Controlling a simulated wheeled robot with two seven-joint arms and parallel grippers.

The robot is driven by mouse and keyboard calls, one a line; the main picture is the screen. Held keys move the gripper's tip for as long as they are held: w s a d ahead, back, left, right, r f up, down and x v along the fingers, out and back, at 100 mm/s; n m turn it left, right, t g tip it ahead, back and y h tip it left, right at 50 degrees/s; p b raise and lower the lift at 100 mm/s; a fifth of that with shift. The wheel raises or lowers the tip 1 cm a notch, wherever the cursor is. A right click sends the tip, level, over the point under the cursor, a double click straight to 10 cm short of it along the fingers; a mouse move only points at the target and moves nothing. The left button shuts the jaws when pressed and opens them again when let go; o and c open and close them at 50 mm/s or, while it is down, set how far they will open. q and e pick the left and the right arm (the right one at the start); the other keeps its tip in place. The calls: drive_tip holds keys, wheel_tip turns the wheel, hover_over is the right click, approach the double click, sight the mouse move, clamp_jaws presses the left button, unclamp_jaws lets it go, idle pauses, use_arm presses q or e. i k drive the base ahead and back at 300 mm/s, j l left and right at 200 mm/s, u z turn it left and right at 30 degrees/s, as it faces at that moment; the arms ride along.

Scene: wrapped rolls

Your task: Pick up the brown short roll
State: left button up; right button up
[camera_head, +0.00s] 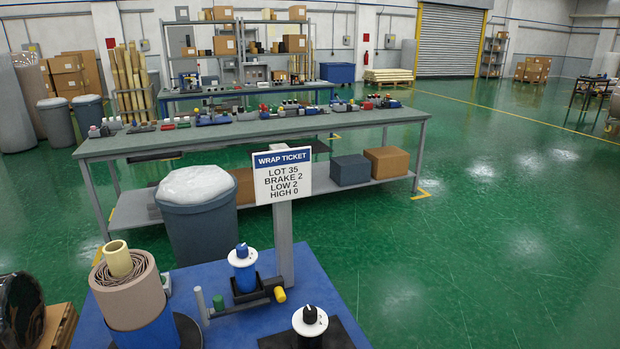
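A brown short roll (126,298) stands upright at the front left of the blue table (215,277). A cream tube (118,259) sticks up out of its open top, with dark coiled layers around it. Below the brown roll is a blue cylinder (150,333), which stands on a dark round plate (188,332). The bottom edge of the picture cuts off its lower part. Neither of my grippers shows in the head view.
A white sign (283,175) on a grey post rises from the blue table. Spool-like fixtures with white discs, one blue-topped (242,257) and one black-topped (310,321), stand right of the roll. A grey bin (198,222) and long workbench (250,131) are behind.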

sight(127, 288)
drive_tip(key=u, duration=1.4)
